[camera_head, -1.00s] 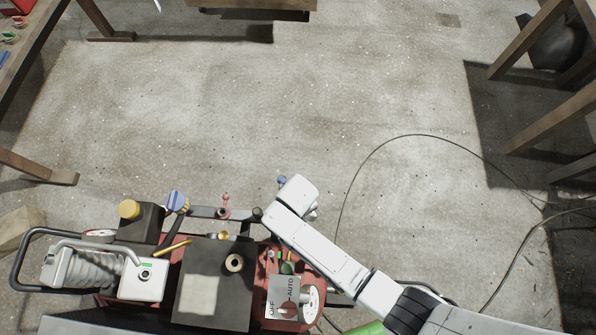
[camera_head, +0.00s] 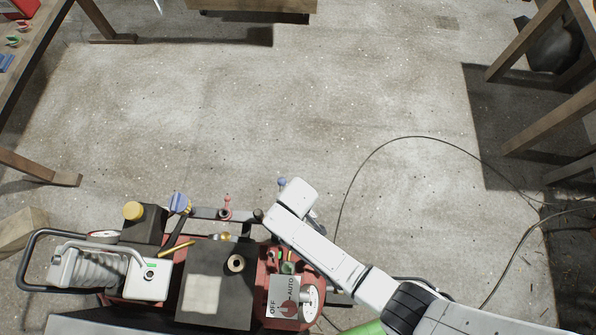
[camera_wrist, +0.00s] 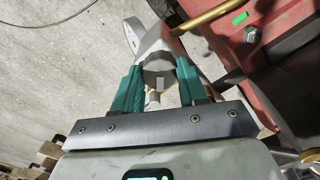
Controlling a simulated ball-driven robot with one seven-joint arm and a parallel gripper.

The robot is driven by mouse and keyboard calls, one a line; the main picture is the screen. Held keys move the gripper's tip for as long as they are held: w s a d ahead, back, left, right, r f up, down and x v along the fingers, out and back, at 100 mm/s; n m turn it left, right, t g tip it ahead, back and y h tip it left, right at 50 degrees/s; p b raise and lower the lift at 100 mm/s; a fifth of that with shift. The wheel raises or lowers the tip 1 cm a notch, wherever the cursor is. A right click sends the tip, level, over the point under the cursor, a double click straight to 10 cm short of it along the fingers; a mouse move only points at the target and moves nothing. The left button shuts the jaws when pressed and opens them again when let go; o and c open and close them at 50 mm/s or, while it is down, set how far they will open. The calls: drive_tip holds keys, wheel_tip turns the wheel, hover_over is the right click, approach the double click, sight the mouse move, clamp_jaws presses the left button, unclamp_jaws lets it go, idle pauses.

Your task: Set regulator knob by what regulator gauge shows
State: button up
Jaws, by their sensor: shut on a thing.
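My gripper (camera_wrist: 158,62) has teal fingers, closed on a greyish part between their tips; I cannot tell which part it is. In the head view my white wrist hides the jaws, at the right end of the red compressor (camera_head: 262,262). A round white dial (camera_head: 312,299), perhaps the regulator gauge, faces up beside the OFF/AUTO plate (camera_head: 284,292). Its reading is too small to make out. Another pale round dial (camera_head: 103,237) is at the left. A blue knob (camera_head: 180,203) stands left of centre, and a small blue piece (camera_head: 282,182) shows beyond my wrist. I cannot tell which is the regulator knob.
A yellow cap (camera_head: 133,210) and a red-handled valve (camera_head: 227,208) are on the compressor. A dark cable (camera_head: 385,142) loops across the floor at right. Wooden trestles (camera_head: 550,120) stand at right, and a workbench (camera_head: 40,45) at left. The middle floor is clear.

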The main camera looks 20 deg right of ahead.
drive_tip(key=o, duration=1.1)
drive_tip(key=shift+c, duration=0.2)
wheel_tip(320, 180, up, 11)
drive_tip(key=p, duration=0.2)
drive_tip(key=s+d+r+m, duration=0.2)
drive_tip(key=s+d+r, duration=0.2)
drive_tip(key=d, duration=0.3)
drive_tip(key=s+d+r+m, duration=0.3)
drive_tip(key=s+d+r, duration=0.1)
drive_tip(key=d+r, duration=0.1)
drive_tip(key=s+d+r+m+t, duration=0.1)
drive_tip(key=s+d+r, duration=0.3)
drive_tip(key=d, duration=0.4)
drive_tip(key=shift+d+r+m, duration=0.35)
drive_tip(key=shift+r+m, duration=0.3)
drive_tip(key=shift+m, duration=0.05)
